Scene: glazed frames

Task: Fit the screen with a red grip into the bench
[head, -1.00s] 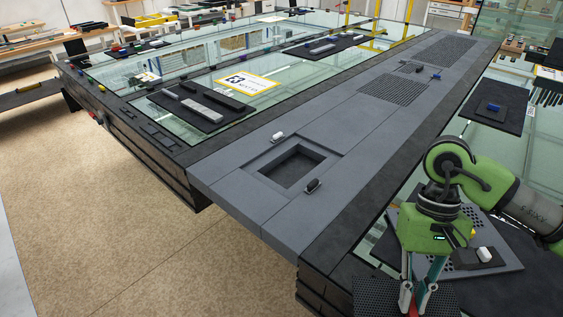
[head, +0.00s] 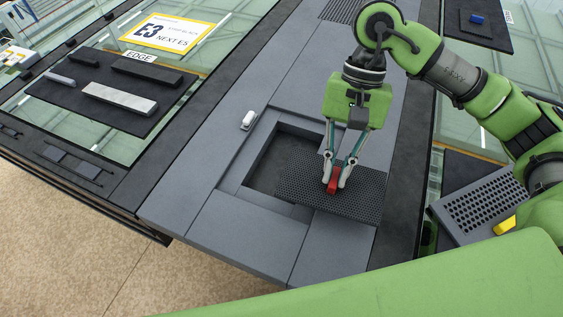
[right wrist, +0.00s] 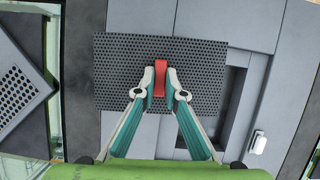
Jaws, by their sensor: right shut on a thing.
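The screen (head: 300,190) is a dark perforated plate with a red grip (head: 333,184) on top. My right gripper (head: 334,180) is shut on the red grip, and the screen hangs over the bench (head: 245,222). In the head view the plate overlaps the right part of the square recess (head: 262,172) and the bench surface beside it. The right wrist view also shows the screen (right wrist: 200,75) and red grip (right wrist: 160,78), with the recess (right wrist: 236,92) partly covered. How high the plate is above the bench is hard to tell. My left gripper is not in view.
A white latch (head: 249,120) stands at the recess's left edge. A dark mat (head: 70,95) with grey bars lies on glass at left, near a yellow-edged E3 sign (head: 167,32). A lighter perforated plate (head: 480,205) with a yellow part lies at right.

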